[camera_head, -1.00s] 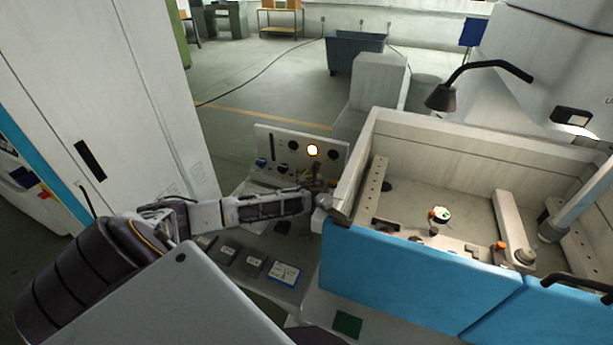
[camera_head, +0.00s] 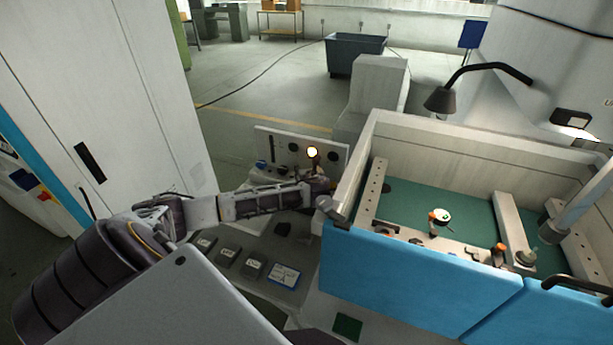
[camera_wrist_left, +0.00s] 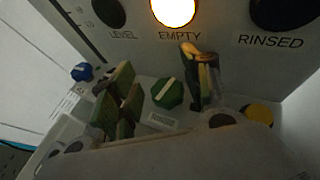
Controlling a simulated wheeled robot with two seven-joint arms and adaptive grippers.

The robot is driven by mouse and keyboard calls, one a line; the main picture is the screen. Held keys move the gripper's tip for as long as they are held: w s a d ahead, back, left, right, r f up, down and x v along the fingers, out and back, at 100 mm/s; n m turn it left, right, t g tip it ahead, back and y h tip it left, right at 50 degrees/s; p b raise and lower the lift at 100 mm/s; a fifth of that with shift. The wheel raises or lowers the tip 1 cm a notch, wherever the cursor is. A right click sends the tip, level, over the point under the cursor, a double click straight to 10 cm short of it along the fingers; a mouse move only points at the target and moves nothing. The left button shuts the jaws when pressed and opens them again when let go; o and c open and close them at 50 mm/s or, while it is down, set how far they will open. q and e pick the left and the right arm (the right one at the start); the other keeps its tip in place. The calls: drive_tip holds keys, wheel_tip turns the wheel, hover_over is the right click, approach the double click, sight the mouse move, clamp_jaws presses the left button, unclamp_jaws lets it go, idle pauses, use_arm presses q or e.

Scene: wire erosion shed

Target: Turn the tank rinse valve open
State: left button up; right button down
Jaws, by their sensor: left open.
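The green rinse valve knob (camera_wrist_left: 168,93) shows in the left wrist view, below the lit EMPTY lamp (camera_wrist_left: 174,10). Its pale stripe slants from lower left to upper right. A small label (camera_wrist_left: 163,119) sits below it, too blurred to read surely. My left gripper (camera_wrist_left: 158,76) is open, with one finger on each side of the knob in the picture; I cannot tell whether they touch it. In the head view my left gripper (camera_head: 318,184) is at the control panel (camera_head: 336,158) and hides the knob. My right gripper is out of view.
A blue knob (camera_wrist_left: 82,72) lies left of the fingers and a yellow knob (camera_wrist_left: 258,114) right. The RINSED lamp (camera_wrist_left: 285,10) is dark. The blue-fronted tank (camera_head: 415,283) stands close right of my left gripper. Several labelled blocks (camera_head: 254,265) lie in front of the panel.

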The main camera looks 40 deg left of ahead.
use_arm(q)
wheel_tip(320, 180, up, 7)
drive_tip(key=shift+f, duration=0.2)
drive_tip(key=shift+o, duration=0.4)
